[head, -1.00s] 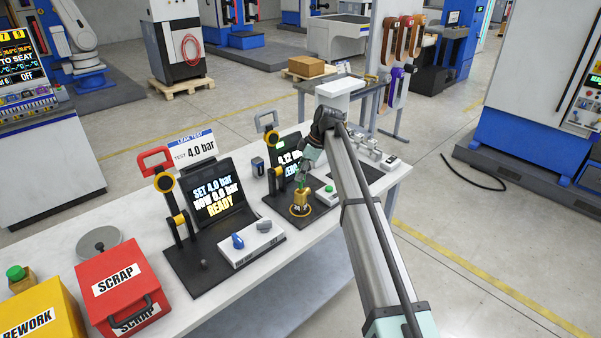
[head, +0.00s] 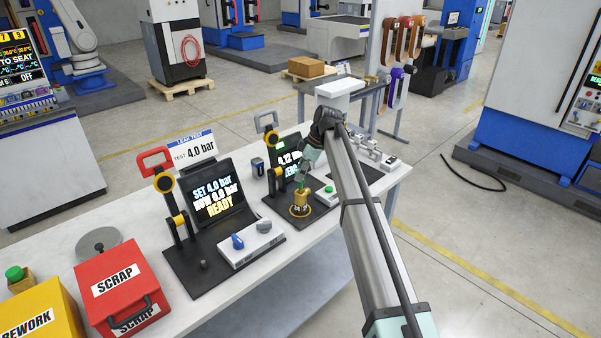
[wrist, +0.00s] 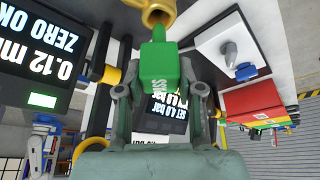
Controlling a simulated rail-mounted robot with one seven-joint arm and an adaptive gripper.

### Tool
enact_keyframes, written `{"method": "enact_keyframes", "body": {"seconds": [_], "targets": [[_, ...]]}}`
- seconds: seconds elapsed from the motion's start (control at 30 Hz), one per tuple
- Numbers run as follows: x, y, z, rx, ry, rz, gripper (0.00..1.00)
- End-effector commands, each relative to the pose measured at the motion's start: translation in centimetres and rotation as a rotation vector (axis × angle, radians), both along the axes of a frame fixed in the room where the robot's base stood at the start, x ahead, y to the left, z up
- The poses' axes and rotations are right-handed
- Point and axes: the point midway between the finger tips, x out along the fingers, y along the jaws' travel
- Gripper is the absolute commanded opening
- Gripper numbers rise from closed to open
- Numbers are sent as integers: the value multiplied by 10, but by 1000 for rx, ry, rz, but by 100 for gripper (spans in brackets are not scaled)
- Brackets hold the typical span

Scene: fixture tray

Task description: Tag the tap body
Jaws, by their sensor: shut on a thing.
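The brass tap body (head: 300,199) stands on the black base of the right-hand test station. Part of it shows as a brass ring at the top edge of the wrist view (wrist: 156,10). My gripper (wrist: 158,88) is shut on a green tag (wrist: 158,70) marked PASS. The tag's far end is close to the brass ring; I cannot tell whether they touch. In the head view my gripper (head: 302,180) is just above the tap body, and the tag is a small green patch there.
The leak test screen (head: 214,200) reads SET 4.0 bar, NOW 0.0 bar, READY. The red SCRAP box (head: 112,270) and yellow REWORK box (head: 45,310) are at the front left.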

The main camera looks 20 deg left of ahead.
Motion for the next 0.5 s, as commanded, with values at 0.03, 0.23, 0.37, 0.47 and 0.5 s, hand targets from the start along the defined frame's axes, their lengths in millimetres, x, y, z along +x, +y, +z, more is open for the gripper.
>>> {"method": "enact_keyframes", "body": {"seconds": [0.03, 0.23, 0.37, 0.47, 0.5], "targets": [[0, 0, 0, 0, 0, 0, 2], [0, 0, -2, 0, 0, 0, 2], [0, 0, -5, 0, 0, 0, 2], [0, 0, -7, 0, 0, 0, 2], [0, 0, -8, 0, 0, 0, 2]]}}
